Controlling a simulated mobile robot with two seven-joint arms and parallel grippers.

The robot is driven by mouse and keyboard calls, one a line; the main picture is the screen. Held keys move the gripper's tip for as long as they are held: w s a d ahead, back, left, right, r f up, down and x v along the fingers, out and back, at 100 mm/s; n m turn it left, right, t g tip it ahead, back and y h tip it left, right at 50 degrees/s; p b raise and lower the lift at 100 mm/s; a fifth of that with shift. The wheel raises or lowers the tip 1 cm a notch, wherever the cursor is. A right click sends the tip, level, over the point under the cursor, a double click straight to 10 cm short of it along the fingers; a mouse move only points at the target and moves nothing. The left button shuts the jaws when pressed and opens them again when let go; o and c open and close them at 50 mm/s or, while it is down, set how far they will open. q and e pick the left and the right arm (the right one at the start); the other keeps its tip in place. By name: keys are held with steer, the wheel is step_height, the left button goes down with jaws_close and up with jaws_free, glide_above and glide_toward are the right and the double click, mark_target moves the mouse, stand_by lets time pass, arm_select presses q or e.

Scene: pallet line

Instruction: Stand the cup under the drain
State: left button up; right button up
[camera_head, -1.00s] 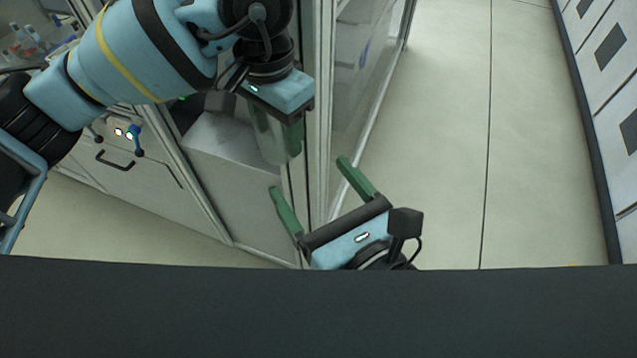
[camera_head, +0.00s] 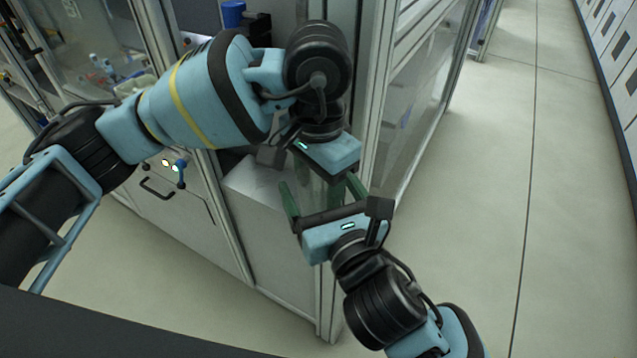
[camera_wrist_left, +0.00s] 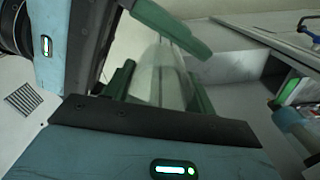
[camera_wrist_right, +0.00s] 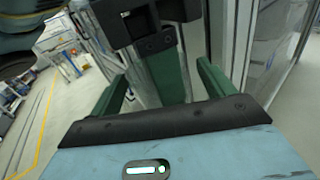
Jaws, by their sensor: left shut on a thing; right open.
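A clear, see-through cup (camera_wrist_left: 160,78) is held between the green fingers of my left gripper (camera_wrist_left: 157,88), which is shut on it. In the head view the cup (camera_head: 318,190) hangs below the left gripper's blue body, partly hidden by fingers. My right gripper (camera_head: 322,192) is open, with one finger to each side of the cup. In the right wrist view the cup (camera_wrist_right: 138,72) shows between the right fingers, behind a left finger. Whether the right fingers touch it I cannot tell. I cannot make out the drain.
A pale grey block (camera_head: 250,187) stands in the cabinet opening behind the grippers. A metal corner post (camera_head: 370,100) is close on their right. A cabinet front with a black handle (camera_head: 157,188) is at left, and a blue fitting (camera_head: 233,14) is above. The floor at right (camera_head: 480,200) is clear.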

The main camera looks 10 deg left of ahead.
steer(key=shift+w+a, duration=0.2)
steer(key=shift+w, duration=0.15)
steer(key=c, duration=1)
arm_select(q)
steer(key=o, duration=1)
arm_select(e)
steer(key=shift+c, duration=0.3)
arm_select(q)
steer(key=shift+o, duration=0.2)
steer(key=shift+r, duration=0.1)
